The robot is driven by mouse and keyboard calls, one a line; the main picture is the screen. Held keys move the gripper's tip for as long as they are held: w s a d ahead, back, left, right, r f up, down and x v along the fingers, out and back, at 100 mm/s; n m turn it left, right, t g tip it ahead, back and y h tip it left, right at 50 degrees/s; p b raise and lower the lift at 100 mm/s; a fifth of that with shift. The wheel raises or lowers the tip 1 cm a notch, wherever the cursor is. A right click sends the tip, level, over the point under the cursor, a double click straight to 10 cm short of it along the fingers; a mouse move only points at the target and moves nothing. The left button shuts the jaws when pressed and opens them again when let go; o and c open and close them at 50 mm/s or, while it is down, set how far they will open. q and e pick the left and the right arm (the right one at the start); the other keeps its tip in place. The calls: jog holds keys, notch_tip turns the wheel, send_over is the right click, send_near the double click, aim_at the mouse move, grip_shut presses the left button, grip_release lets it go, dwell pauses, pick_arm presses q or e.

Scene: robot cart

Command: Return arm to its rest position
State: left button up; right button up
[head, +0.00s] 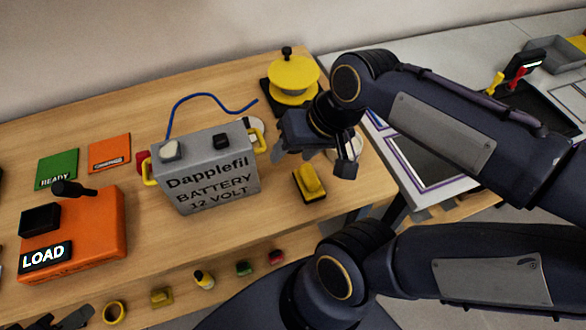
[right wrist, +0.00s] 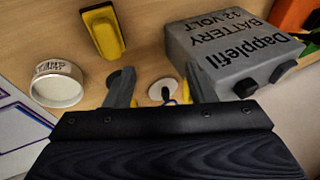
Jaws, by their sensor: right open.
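My right arm comes in from the right in the head view. Its gripper (head: 313,162) hangs over the table just right of the grey battery (head: 212,178), labelled Dapplefil Battery 12 Volt. In the right wrist view the two fingers (right wrist: 160,88) are spread apart with nothing held between them. A white disc with a dark post and blue cable (right wrist: 162,92) shows beyond the gap. The battery (right wrist: 225,50) is right of the fingers there.
A yellow-and-black block (head: 310,182) lies below the right gripper. A yellow round device (head: 293,77) stands behind it. A white round tin (right wrist: 57,92) is near it. An orange LOAD box (head: 95,235) stands left. A framed panel (head: 435,170) lies under the arm. Small items line a lower shelf.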

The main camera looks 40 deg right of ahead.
jog(key=s+a+f+n+t, duration=0.1)
jog(key=s+a+f+n, duration=0.1)
jog(key=s+a+f, duration=0.1)
jog(key=shift+n+y, duration=0.3)
jog(key=shift+y, duration=0.1)
